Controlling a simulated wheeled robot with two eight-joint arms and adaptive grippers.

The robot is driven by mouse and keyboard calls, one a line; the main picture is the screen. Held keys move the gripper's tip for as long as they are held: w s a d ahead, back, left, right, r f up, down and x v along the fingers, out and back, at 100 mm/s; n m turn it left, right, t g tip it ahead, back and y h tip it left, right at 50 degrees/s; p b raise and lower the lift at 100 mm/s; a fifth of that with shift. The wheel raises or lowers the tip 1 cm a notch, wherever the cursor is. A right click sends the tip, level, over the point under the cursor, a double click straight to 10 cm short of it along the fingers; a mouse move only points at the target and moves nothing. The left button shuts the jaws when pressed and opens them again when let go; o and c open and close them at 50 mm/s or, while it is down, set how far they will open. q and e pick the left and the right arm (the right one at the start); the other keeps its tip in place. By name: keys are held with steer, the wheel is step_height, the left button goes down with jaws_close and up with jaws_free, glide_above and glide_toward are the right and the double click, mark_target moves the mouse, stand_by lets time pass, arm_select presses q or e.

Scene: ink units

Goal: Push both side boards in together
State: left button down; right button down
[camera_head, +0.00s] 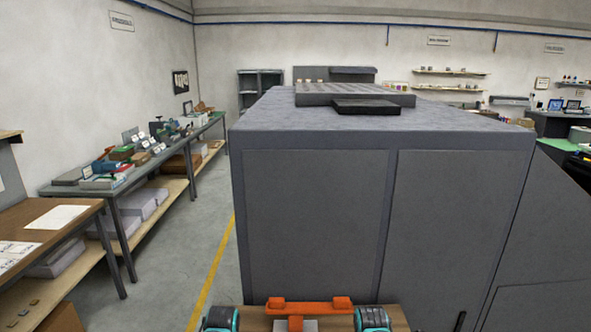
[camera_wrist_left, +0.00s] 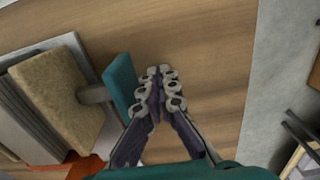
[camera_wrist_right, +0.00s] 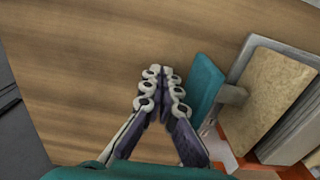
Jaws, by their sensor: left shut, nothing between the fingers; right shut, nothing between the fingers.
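In the left wrist view one side board shows as a tan pad (camera_wrist_left: 58,98) joined by a short grey rod to a teal plate (camera_wrist_left: 121,80). My left gripper (camera_wrist_left: 160,72) is shut and empty, just outside that plate. In the right wrist view the other side board has a tan pad (camera_wrist_right: 268,92) and a teal plate (camera_wrist_right: 205,84). My right gripper (camera_wrist_right: 161,73) is shut and empty, just outside that plate. I cannot tell whether either gripper touches its plate. Grey stacked sheets (camera_wrist_left: 20,105) lie inward of the pads, seen in part. The head view hides both fingertips and boards.
A wooden tabletop (camera_head: 395,318) lies under the work, with an orange frame (camera_head: 300,306) at its middle. A large grey machine (camera_head: 320,210) stands right behind it. A workbench (camera_head: 70,225) and a loaded table (camera_head: 160,165) stand left, across open floor.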

arm_select(q)
steer(key=shift+d, duration=0.75)
arm_select(e)
steer(key=shift+a, duration=1.05)
arm_select(q)
steer(key=shift+d, duration=0.5)
arm_select(e)
steer(key=shift+a, duration=0.5)
arm_select(q)
steer(key=shift+d, duration=0.55)
arm_select(e)
steer(key=shift+a, duration=0.55)
stand_by(0.5)
arm_select(q)
steer(key=shift+a+r, duration=0.35)
steer(key=shift+a, duration=0.5)
steer(key=shift+a+r, duration=0.3)
steer(key=shift+a, duration=0.55)
steer(key=shift+a+r, duration=0.35)
steer(key=shift+a, duration=0.5)
